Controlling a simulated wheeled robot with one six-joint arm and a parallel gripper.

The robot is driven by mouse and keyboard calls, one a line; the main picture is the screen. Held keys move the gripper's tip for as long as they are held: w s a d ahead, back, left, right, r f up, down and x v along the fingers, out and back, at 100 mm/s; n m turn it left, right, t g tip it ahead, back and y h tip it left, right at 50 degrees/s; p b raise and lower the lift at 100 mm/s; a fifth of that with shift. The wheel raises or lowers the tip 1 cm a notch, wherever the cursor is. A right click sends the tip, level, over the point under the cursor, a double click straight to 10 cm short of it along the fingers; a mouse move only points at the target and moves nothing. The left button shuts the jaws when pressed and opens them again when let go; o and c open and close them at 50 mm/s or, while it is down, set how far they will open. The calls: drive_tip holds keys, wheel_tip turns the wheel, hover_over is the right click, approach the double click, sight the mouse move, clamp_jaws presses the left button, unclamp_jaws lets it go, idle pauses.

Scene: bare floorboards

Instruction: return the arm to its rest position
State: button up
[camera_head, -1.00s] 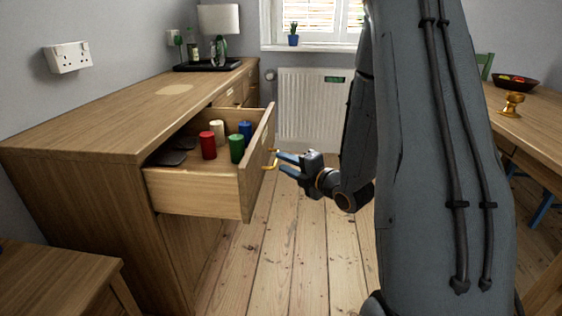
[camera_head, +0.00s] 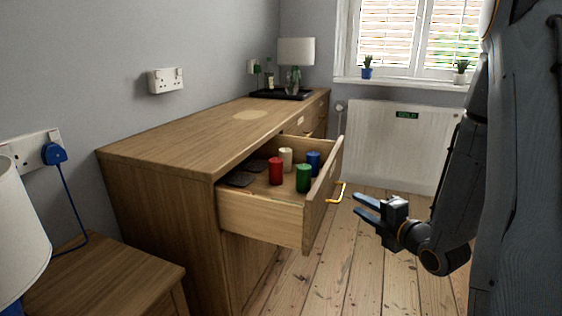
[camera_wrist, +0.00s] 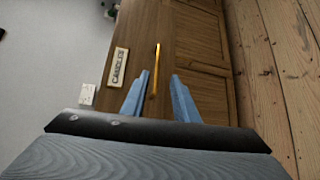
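My gripper (camera_head: 366,208) is in the head view, to the right of the open drawer (camera_head: 262,217) and clear of its gold handle (camera_head: 337,192). Its two blue fingers are apart with nothing between them. In the wrist view the gripper (camera_wrist: 155,92) also shows its fingers spread, with the gold handle (camera_wrist: 157,60) seen beyond them and a label (camera_wrist: 118,66) reading "CANDLES" on the drawer front. My arm stands at the right side of the head view.
The drawer holds red (camera_head: 276,171), green (camera_head: 303,178), blue (camera_head: 313,161) and cream (camera_head: 286,158) candles and dark flat pieces. It juts from the wooden sideboard (camera_head: 160,165). A bedside table (camera_head: 110,280) stands front left. Bare floorboards (camera_head: 340,270) lie below the gripper.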

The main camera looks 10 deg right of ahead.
drive_tip(key=s+a+f+m+g+h, duration=0.1)
drive_tip(key=s+a+m+g+h, duration=0.1)
drive_tip(key=s+a+m+g, duration=0.6)
drive_tip(key=s+a+m+g+h, duration=0.2)
drive_tip(key=s+a+m+g, duration=0.3)
drive_tip(key=s+m, duration=0.65)
drive_tip(key=s+a+r+n+g+p, duration=0.1)
drive_tip(key=s+a+r, duration=0.2)
drive_tip(key=s+a, duration=0.3)
drive_tip(key=s+a+r+n+g, duration=0.1)
drive_tip(key=s+a+r+g, duration=0.2)
drive_tip(key=a, duration=0.4)
drive_tip(key=s+d+r+m+t+p, duration=0.1)
drive_tip(key=d+r+m+p, duration=0.4)
drive_tip(key=d+r+p, duration=0.8)
wheel_tip(320, 180, up, 3)
drive_tip(key=p, duration=0.9)
drive_tip(key=shift+s, duration=0.2)
drive_tip(key=shift+d, duration=0.1)
idle(2.1)
